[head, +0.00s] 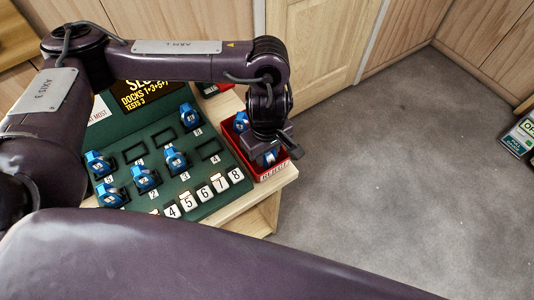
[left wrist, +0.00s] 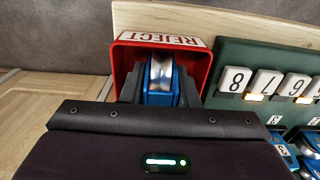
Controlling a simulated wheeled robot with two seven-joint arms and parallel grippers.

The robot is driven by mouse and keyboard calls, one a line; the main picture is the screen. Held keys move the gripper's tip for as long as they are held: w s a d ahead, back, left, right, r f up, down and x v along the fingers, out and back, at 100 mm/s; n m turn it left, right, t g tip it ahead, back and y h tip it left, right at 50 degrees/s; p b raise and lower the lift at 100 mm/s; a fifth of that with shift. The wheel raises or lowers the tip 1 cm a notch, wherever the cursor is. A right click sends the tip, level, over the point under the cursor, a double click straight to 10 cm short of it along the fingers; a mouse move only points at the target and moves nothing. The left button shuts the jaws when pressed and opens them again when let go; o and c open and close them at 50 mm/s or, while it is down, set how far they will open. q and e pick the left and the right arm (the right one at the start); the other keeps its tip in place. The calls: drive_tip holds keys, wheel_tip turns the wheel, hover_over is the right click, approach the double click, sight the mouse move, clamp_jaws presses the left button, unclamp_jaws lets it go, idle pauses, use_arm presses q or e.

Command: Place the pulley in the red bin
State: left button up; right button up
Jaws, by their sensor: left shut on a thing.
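The red bin (head: 231,131), labelled REJECT, stands at the right end of the green dock board. It also shows in the left wrist view (left wrist: 203,61). My left gripper (head: 270,155) is over the bin, pointing down. In the left wrist view its fingers (left wrist: 160,92) are shut on a blue pulley with a silvery wheel (left wrist: 161,72). The held pulley appears within the bin's walls; whether it touches the floor cannot be told. Another blue pulley (head: 241,122) shows at the far end of the bin in the head view. My right gripper is not in view.
The green board (head: 205,170) has numbered docks, several holding blue pulleys (head: 175,160), some empty. White number tiles (head: 204,192) line its front. A dark sign stands behind. The board and bin rest on a wooden table (head: 255,219); grey floor (head: 390,180) is open to the right.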

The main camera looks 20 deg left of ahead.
use_arm(q)
drive_tip(key=shift+f, duration=0.4)
drive_tip(key=shift+f, duration=0.1)
drive_tip(key=o, duration=1)
wheel_tip(320, 180, up, 12)
drive_tip(key=shift+w+f, duration=0.1)
drive_tip(key=shift+f, duration=0.1)
drive_tip(key=shift+r, duration=0.35)
